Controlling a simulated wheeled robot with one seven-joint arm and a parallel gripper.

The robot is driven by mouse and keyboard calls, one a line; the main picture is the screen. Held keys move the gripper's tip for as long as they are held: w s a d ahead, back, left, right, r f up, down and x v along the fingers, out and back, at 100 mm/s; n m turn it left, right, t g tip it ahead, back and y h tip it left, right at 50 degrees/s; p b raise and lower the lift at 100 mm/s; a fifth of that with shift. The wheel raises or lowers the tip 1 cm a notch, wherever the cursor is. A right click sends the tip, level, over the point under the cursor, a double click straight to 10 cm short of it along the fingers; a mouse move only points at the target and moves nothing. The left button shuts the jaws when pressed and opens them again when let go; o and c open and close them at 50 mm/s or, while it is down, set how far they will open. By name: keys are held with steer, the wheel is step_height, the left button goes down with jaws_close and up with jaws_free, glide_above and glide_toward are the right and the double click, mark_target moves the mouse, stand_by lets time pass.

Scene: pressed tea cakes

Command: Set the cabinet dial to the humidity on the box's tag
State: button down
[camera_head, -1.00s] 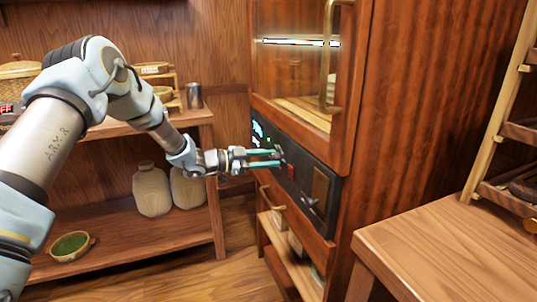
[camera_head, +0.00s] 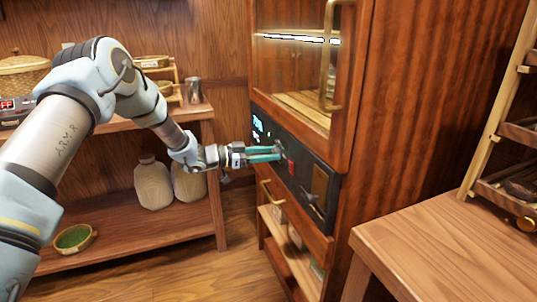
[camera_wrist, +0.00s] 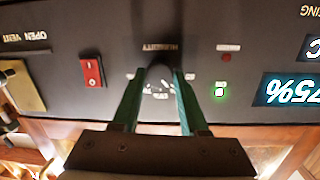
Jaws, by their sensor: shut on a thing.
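My gripper (camera_head: 278,152) reaches the dark control panel (camera_head: 297,182) on the wooden cabinet's front. In the wrist view its teal fingers (camera_wrist: 159,78) are closed around the black dial (camera_wrist: 157,75), one on each side. The HUMIDITY label (camera_wrist: 160,48) and the dial's small white scale marks (camera_wrist: 157,93) appear upside down there. The dial's pointer setting is not clear. A cyan display (camera_wrist: 293,90) reads 75%, upside down and cut by the picture's edge. No box tag is readable in either view.
A red switch (camera_wrist: 92,72) and a brass plate (camera_wrist: 22,88) labelled OPEN VENT sit beside the dial. A green light (camera_wrist: 219,90) is lit. The cabinet's glass door (camera_head: 293,65) is above. A wooden table (camera_head: 450,235) stands at right, shelves (camera_head: 135,220) at left.

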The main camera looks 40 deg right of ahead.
steer(key=shift+c, duration=2.2)
jaws_free()
steer(key=b+v, duration=0.1)
steer(key=v, duration=0.9)
steer(key=shift+w+a, duration=0.2)
steer(key=shift+a, duration=0.15)
steer(key=shift+r, duration=0.1)
